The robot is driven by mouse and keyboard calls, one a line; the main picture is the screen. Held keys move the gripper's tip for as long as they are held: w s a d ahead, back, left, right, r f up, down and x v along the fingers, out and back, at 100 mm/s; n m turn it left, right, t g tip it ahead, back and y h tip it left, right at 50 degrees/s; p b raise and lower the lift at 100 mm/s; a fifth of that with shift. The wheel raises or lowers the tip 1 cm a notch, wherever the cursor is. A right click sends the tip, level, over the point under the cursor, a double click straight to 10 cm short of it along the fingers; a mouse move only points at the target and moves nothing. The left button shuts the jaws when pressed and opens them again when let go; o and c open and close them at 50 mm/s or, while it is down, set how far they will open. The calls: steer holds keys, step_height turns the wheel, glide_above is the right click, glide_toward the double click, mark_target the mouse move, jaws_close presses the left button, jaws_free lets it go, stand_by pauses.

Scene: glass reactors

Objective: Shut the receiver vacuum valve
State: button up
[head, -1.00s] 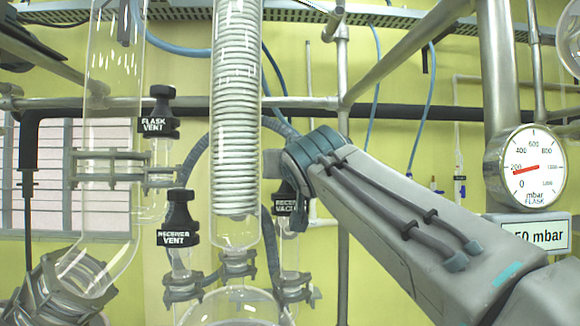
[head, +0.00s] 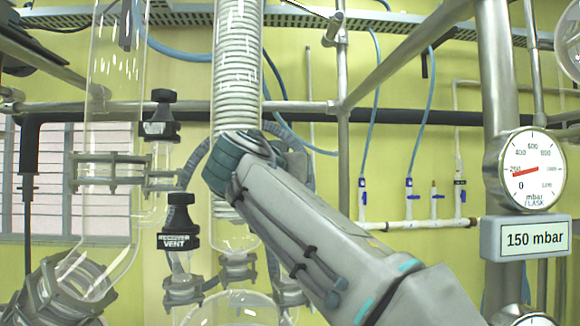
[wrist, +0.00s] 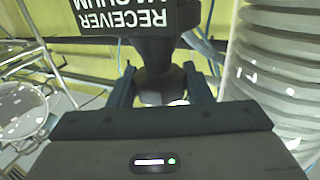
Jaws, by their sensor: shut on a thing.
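The receiver vacuum valve (wrist: 155,85) is a dark knob with a black label plate, shown upside down in the wrist view. In the head view my arm's wrist crosses in front of the glass coil column and hides the valve and my fingertips. I cannot tell the valve's turn position.
The coil column (head: 238,75) stands close by and also shows at right in the wrist view (wrist: 275,70). The receiver vent (head: 178,225) and flask vent (head: 161,115) are at left. The gauge (head: 528,170) sits above a 150 mbar display (head: 525,238).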

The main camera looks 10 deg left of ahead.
steer(key=o, duration=0.8)
steer(key=shift+c, duration=0.2)
steer(key=shift+d, duration=0.1)
steer(key=shift+f+n+y+b, duration=0.15)
steer(key=shift+n+y+b, duration=0.3)
steer(key=shift+y, duration=0.25)
steer(key=shift+d+n+y+b, duration=0.1)
steer(key=shift+n+y+b, duration=0.35)
steer(key=shift+n+y, duration=0.5)
steer(key=shift+r+n+g+y+p, duration=0.15)
steer(key=shift+n+y+p, duration=0.15)
steer(key=shift+n+y, duration=0.65)
steer(key=shift+r+n+g+y+p, duration=0.15)
steer(key=shift+n+y+p, duration=0.15)
steer(key=shift+y, duration=1.2)
steer(key=shift+a+n+y+p, duration=0.2)
steer(key=shift+n+y+p, duration=0.15)
steer(key=shift+y+p, duration=0.05)
steer(key=shift+f+g+y, duration=0.1)
steer(key=shift+g+y, duration=0.3)
steer(key=shift+y, duration=0.1)
